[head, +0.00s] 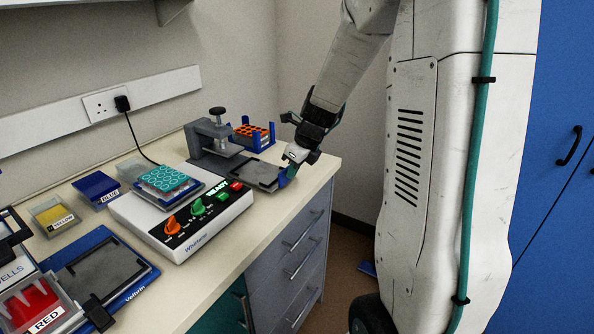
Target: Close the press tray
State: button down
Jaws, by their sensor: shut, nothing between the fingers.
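The grey press (208,140) stands at the back of the bench, with a black knob on its top. Its flat grey tray (252,172) sticks out of the press toward the right front, so the tray is open. My gripper (288,172) is shut and empty at the tray's outer right end, pointing down. A small blue piece shows at that end, close against my fingers. I cannot tell whether my fingers touch the tray, as the gripper partly covers this end.
A white shaker (185,225) with a teal plate and lit buttons stands in front of the press. Labelled boxes and a blue-framed tray (135,262) fill the left. The bench's right edge lies just beyond my gripper.

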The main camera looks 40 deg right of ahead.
send_near(247, 167)
jog(key=x, duration=0.4)
jog(key=shift+s+f, duration=0.3)
jog(key=shift+w+r, duration=0.1)
jog(key=shift+w, duration=0.25)
jog(key=shift+a, duration=0.1)
